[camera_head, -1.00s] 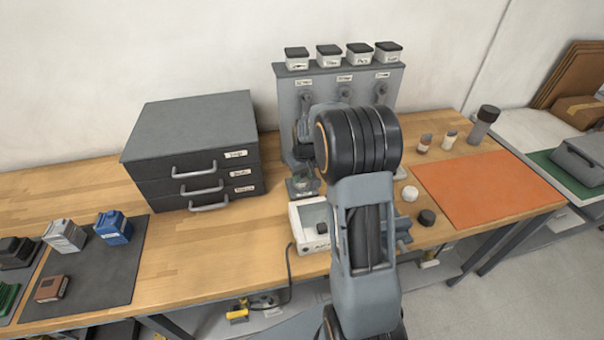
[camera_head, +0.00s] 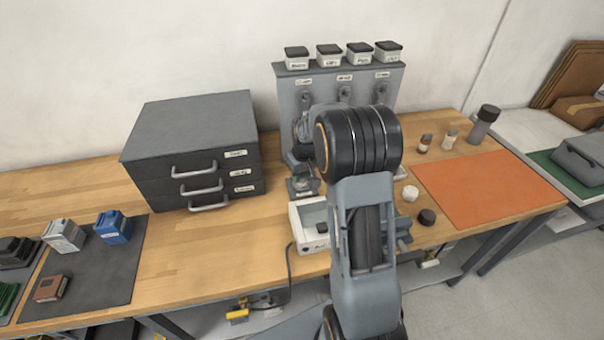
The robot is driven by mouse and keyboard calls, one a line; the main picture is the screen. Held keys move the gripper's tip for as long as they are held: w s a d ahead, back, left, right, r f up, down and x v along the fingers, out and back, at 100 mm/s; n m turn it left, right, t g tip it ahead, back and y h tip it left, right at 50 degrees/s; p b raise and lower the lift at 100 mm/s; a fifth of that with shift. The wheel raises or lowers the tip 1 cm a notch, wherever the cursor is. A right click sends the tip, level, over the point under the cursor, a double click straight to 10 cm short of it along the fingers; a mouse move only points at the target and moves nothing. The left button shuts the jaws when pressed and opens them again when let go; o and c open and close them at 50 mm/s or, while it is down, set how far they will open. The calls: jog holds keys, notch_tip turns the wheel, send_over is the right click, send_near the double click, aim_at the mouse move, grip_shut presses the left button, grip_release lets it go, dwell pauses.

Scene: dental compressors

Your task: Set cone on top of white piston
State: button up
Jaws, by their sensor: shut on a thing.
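My arm rises through the middle of the view and covers much of the bench behind it. My gripper (camera_head: 302,171) shows only in part, as a dark shape left of my black-ringed elbow, low in front of the grey dispenser stand. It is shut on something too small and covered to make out. I cannot pick out the cone. A small white round piece (camera_head: 410,193) sits on the bench right of my arm; it may be the white piston, but I cannot be sure. A black round piece (camera_head: 427,217) sits nearer the front edge.
The grey dispenser stand (camera_head: 393,88) carries several lidded boxes. A white device (camera_head: 312,243) stands left of my forearm. A dark drawer cabinet (camera_head: 190,150) is at left, an orange mat (camera_head: 490,188) at right. Small bottles (camera_head: 424,143) stand behind the mat. Bench left of the device is clear.

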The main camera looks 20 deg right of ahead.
jog(key=o, duration=1.5)
jog(key=shift+r, duration=0.1)
jog(key=shift+r+p, duration=2.4)
jog(key=shift+r, duration=1.1)
jog(key=shift+f, duration=0.1)
jog(key=s+a+r+t, duration=0.1)
jog(key=s+a+r, duration=0.2)
jog(key=s, duration=0.4)
jog(key=s+a+r, duration=0.4)
jog(key=s, duration=0.3)
jog(key=s+a+r+t, duration=0.1)
jog(key=s+a+r, duration=0.2)
jog(key=s, duration=0.5)
jog(key=shift+s+a+r+m+t, duration=0.1)
jog(key=shift+a+r+m+t, duration=0.2)
jog(key=shift+a+r+m, duration=0.15)
